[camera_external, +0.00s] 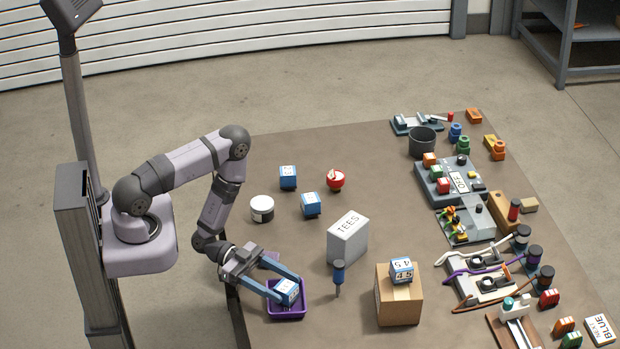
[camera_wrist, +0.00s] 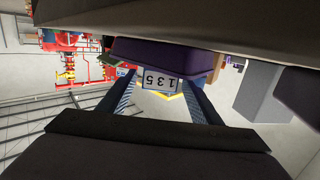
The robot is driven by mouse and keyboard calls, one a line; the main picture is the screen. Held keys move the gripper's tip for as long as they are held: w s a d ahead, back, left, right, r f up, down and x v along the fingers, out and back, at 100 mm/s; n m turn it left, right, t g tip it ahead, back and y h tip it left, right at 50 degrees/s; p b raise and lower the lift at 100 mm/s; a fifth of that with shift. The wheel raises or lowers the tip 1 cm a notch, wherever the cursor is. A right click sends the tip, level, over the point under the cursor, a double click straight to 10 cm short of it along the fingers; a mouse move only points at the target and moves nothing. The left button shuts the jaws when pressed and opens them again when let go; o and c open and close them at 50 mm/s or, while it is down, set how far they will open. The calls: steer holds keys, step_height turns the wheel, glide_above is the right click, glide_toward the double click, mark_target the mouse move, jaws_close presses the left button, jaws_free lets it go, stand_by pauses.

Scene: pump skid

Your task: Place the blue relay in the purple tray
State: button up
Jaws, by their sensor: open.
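A blue relay (camera_external: 287,292) with a white label sits within the purple tray (camera_external: 286,316), at the lower middle of the external view. My gripper (camera_external: 289,289) reaches down over the tray, its two blue fingers on either side of that relay. The jaws are open. In the wrist view the relay's label, marked 135, (camera_wrist: 160,80) shows upside down between the fingers, beside the purple tray (camera_wrist: 150,55). I cannot tell whether a finger touches the relay. Two more blue relays (camera_external: 288,177) (camera_external: 310,205) stand on the mat, and another (camera_external: 401,270) is on a cardboard box.
The cardboard box (camera_external: 398,303), a blue-handled screwdriver (camera_external: 338,275) and a grey TEES box (camera_external: 347,240) stand right of the tray. A white-and-black jar (camera_external: 262,209) and a red ball-like item (camera_external: 335,179) are behind. Pump parts and fixtures crowd the mat's right side.

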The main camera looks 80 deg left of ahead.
mark_target(278, 283)
steer(key=shift+v, duration=3.15)
steer(key=shift+p, duration=0.35)
